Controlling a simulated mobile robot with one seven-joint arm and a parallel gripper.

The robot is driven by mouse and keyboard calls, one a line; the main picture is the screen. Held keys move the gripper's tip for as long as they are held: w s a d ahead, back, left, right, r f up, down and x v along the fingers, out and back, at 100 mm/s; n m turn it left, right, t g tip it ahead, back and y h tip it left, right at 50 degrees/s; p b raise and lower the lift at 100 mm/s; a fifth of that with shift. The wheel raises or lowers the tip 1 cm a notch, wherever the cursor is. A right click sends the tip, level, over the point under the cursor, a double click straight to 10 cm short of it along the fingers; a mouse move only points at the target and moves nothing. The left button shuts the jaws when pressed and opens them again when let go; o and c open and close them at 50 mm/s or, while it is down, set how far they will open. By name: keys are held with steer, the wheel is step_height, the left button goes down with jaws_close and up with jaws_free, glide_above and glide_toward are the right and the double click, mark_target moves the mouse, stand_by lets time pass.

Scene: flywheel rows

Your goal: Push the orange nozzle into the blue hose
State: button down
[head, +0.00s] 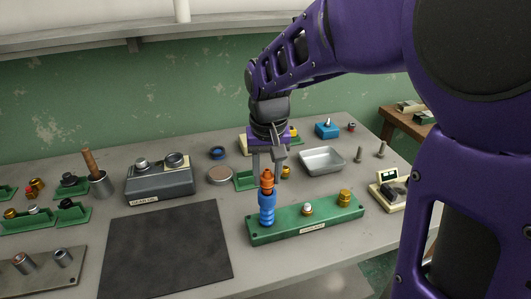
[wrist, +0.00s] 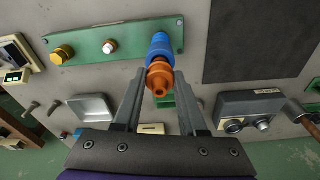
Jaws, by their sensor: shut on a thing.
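The blue hose (head: 267,209) stands upright at the left end of a green base plate (head: 326,222). The orange nozzle (head: 267,178) is upright on top of the hose, in line with it and meeting its upper end. How deep it sits inside cannot be told. My gripper (head: 267,180) points down from above and is shut on the nozzle. In the wrist view the orange nozzle (wrist: 160,78) lies between my two fingertips, with the blue hose (wrist: 160,46) just beyond it.
The plate also bears a small silver-topped fitting (head: 307,209) and a brass fitting (head: 344,197). A metal tray (head: 322,161) and a round lid (head: 220,175) lie behind. A dark mat (head: 165,250) is at left, below a grey gear box (head: 160,181).

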mark_target(267, 171)
steer(key=shift+f+b, duration=0.6)
steer(key=shift+f, duration=0.45)
steer(key=shift+c, duration=1.9)
jaws_free()
steer(key=shift+r, duration=0.1)
steer(key=r+p, duration=0.4)
steer(key=r, duration=0.1)
steer(key=r+p, duration=0.2)
steer(key=r, duration=0.1)
steer(key=shift+s+r, duration=0.15)
steer(key=shift+s, duration=0.25)
step_height(267, 171, up, 9)
steer(key=s, duration=0.1)
steer(key=shift+s, duration=0.15)
